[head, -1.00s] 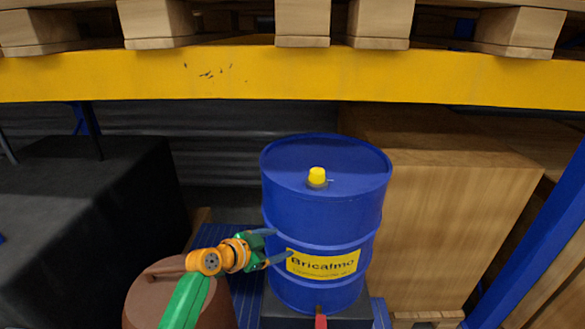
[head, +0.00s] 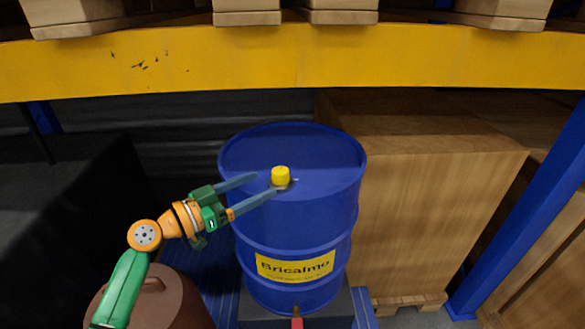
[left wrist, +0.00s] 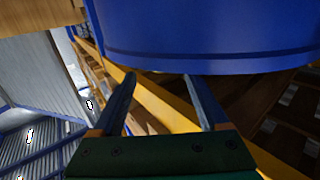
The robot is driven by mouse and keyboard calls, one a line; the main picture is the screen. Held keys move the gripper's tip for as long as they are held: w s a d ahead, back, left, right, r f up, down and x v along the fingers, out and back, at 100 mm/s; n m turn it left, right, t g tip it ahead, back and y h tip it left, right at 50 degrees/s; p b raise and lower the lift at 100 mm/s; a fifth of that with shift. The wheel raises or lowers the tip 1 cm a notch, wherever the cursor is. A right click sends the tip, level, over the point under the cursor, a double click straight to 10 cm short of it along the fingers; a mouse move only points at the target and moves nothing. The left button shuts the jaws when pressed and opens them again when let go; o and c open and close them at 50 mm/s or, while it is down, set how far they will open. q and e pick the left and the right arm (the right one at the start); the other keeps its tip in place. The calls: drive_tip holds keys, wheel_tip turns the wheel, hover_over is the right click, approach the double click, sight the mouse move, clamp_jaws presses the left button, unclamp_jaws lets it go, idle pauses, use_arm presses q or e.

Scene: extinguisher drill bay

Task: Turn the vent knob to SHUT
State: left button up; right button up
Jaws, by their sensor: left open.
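The vent knob (head: 281,175) is a small yellow cap on top of a blue drum (head: 300,222), near the front of its lid. A small pale mark shows beside the knob's base; I cannot read any label. My left gripper (head: 264,183) is open, with its two fingers pointing right toward the knob in the head view. I cannot tell whether the fingertips touch the knob or the lid. In the left wrist view, the open fingers (left wrist: 158,80) are apart with nothing between them, and the blue drum (left wrist: 205,30) fills the top. The knob is not visible there. My right gripper is not in view.
A yellow shelf beam (head: 290,62) crosses above the drum. A large wooden crate (head: 430,200) stands close on the right, and a dark covered block (head: 70,210) on the left. A brown lidded container (head: 165,300) is below my left arm. A red-ended fitting (head: 297,323) sits at the drum's foot.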

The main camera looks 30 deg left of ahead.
sight(275, 177)
use_arm(q)
drive_tip(key=p+x, duration=0.2)
drive_tip(key=x, duration=0.1)
drive_tip(key=p+x, duration=0.1)
drive_tip(key=x, duration=0.1)
drive_tip(key=shift+w+a+r, duration=0.1)
drive_tip(key=shift+r, duration=0.2)
drive_tip(key=shift+w+f, duration=0.2)
drive_tip(key=shift+w, duration=0.15)
drive_tip(key=shift+s, duration=0.15)
drive_tip(key=c, duration=0.4)
drive_tip(key=shift+r, duration=0.1)
clamp_jaws()
drive_tip(key=n+y+p, duration=0.1)
drive_tip(key=n+t+y+p, duration=0.1)
drive_tip(key=p, duration=0.1)
drive_tip(key=r+n+y+p, duration=0.1)
drive_tip(key=y+p, duration=0.1)
drive_tip(key=shift+s+d, duration=0.15)
drive_tip(key=shift+d, duration=0.2)
drive_tip(key=shift+f+t+y+p, duration=0.2)
drive_tip(key=shift+t+y+p, duration=0.15)
drive_tip(key=shift+y, duration=0.15)
drive_tip(key=shift+f+n, duration=0.2)
drive_tip(key=shift+n, duration=0.1)
drive_tip(key=shift+f, duration=0.1)
